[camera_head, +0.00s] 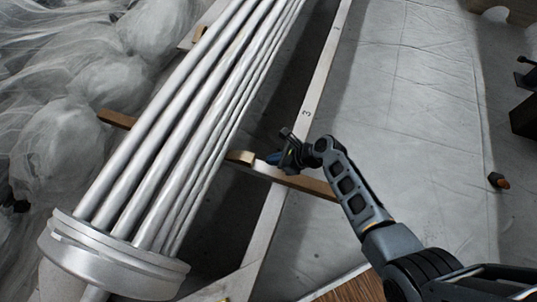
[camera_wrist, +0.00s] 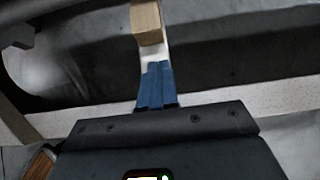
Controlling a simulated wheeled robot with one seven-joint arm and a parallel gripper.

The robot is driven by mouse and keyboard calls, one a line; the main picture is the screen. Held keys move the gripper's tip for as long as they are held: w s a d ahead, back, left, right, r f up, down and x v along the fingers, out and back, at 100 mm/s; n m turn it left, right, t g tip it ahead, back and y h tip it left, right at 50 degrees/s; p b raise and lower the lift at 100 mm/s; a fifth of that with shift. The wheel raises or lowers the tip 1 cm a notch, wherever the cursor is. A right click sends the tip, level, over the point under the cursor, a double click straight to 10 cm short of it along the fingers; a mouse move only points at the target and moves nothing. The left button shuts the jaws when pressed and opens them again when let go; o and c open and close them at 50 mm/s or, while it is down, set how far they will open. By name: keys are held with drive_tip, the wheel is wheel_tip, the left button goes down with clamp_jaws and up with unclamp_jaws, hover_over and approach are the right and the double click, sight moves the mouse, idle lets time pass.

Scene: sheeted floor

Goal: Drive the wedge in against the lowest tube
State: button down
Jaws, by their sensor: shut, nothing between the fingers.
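A bundle of long silver tubes (camera_head: 165,130) slopes across the head view, over a wooden crossbar (camera_head: 305,184). The wooden wedge (camera_head: 240,157) sits on the crossbar at the right side of the bundle; whether it touches the lowest tube cannot be told. It also shows at the top of the wrist view (camera_wrist: 147,22). My gripper (camera_head: 274,158) is just right of the wedge, low over the crossbar. Its blue fingers (camera_wrist: 155,66) are shut and empty, pointing at the wedge's near end. A small gap seems to show between them in the wrist view.
A pale marked rail (camera_head: 308,110) runs beside the bundle, under the crossbar. A round metal collar (camera_head: 115,258) holds the tubes' near end. Sheet-covered shapes (camera_head: 60,140) lie left.

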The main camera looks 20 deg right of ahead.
drive_tip(key=p+v, duration=0.3)
drive_tip(key=v, duration=0.6)
drive_tip(key=shift+r, duration=0.35)
drive_tip(key=shift+s+d, duration=0.1)
drive_tip(key=shift+d, duration=0.05)
